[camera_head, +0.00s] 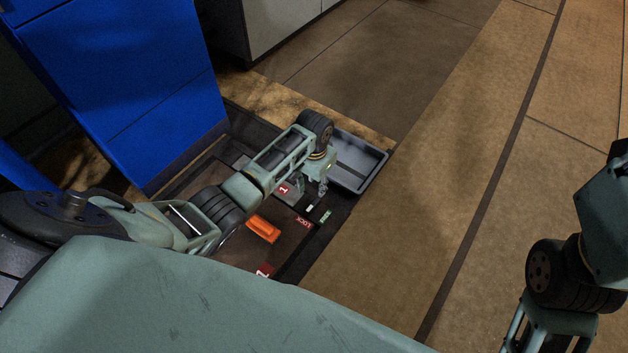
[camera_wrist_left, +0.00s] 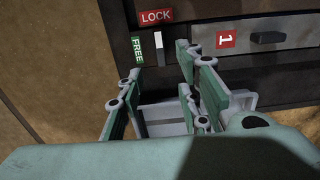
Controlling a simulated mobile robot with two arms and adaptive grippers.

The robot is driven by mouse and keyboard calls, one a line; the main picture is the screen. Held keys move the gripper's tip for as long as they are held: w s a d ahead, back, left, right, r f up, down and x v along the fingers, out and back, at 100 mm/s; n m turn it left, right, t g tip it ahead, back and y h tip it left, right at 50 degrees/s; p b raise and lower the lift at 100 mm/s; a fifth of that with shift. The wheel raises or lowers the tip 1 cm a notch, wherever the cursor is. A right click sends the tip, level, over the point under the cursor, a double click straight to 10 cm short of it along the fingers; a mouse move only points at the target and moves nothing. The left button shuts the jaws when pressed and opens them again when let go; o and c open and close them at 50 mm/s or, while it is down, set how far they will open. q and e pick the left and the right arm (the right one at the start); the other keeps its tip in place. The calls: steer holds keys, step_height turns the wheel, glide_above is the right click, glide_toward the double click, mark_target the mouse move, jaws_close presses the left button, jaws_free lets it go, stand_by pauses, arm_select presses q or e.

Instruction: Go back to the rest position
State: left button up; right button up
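My left gripper (camera_head: 316,188) is above the dark cabinet front in the head view, close to the labels. In the left wrist view its fingers (camera_wrist_left: 160,92) stand apart with nothing gripped between them. A small white lever (camera_wrist_left: 159,42) sits just beyond the fingertips, beside the green FREE label (camera_wrist_left: 138,50) and below the red LOCK label (camera_wrist_left: 156,16). The lever appears clear of the fingers. My right arm shows at the right edge of the head view; its gripper is outside the picture.
A grey tray (camera_head: 382,172) lies right beside the left gripper. An orange handle (camera_head: 262,229) and a drawer with a red 1 label (camera_wrist_left: 227,40) are on the cabinet. A blue cabinet (camera_head: 120,75) stands at the upper left. Brown floor (camera_head: 440,190) is open on the right.

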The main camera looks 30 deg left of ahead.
arm_select(q)
steer(key=shift+r, duration=0.9)
